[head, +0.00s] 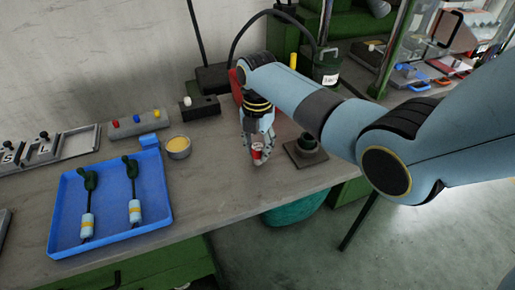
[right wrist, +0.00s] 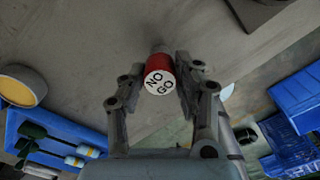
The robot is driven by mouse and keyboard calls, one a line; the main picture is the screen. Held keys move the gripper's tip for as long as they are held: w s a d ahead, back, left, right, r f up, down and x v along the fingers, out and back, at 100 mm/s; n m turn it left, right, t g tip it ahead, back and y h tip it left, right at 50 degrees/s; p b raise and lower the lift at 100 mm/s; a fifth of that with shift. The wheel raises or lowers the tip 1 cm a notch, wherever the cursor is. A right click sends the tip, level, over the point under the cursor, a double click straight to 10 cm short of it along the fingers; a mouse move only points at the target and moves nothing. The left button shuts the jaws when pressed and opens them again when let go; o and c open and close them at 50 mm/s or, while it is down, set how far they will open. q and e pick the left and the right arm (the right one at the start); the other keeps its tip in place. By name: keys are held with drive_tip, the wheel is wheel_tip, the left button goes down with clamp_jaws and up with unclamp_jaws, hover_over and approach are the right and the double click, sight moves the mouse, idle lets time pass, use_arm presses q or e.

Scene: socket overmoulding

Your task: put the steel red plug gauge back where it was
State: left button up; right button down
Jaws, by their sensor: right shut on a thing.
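The plug gauge (head: 257,154) is a short cylinder with a red band, held in my right gripper (head: 258,150) above the grey worktop near its front edge. In the right wrist view the red gauge (right wrist: 160,76) shows a white end face marked "NO GO" turned to the camera, with a steel part at its far end. The fingers of the right gripper (right wrist: 160,85) stand on either side of it, shut on it. Whether its far end touches the worktop, I cannot tell. My left gripper is not in view.
A dark square base with a round fitting (head: 306,147) stands just right of the gripper. A black block with a white knob (head: 200,106), a grey strip with coloured knobs (head: 138,124), a bowl (head: 178,148) and a blue tray (head: 165,185) with two cable parts lie left.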

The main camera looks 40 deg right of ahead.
sight(258, 146)
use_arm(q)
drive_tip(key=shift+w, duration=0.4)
use_arm(e)
drive_tip(key=shift+f, duration=0.3)
drive_tip(key=shift+f, duration=0.15)
drive_tip(key=c, duration=0.9)
unclamp_jaws()
drive_tip(key=shift+c, duration=0.2)
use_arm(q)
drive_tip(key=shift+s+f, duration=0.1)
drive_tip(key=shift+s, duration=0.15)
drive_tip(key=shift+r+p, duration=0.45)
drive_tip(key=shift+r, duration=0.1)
use_arm(e)
wheel_tip(258, 146, up, 12)
drive_tip(key=shift+r, duration=0.2)
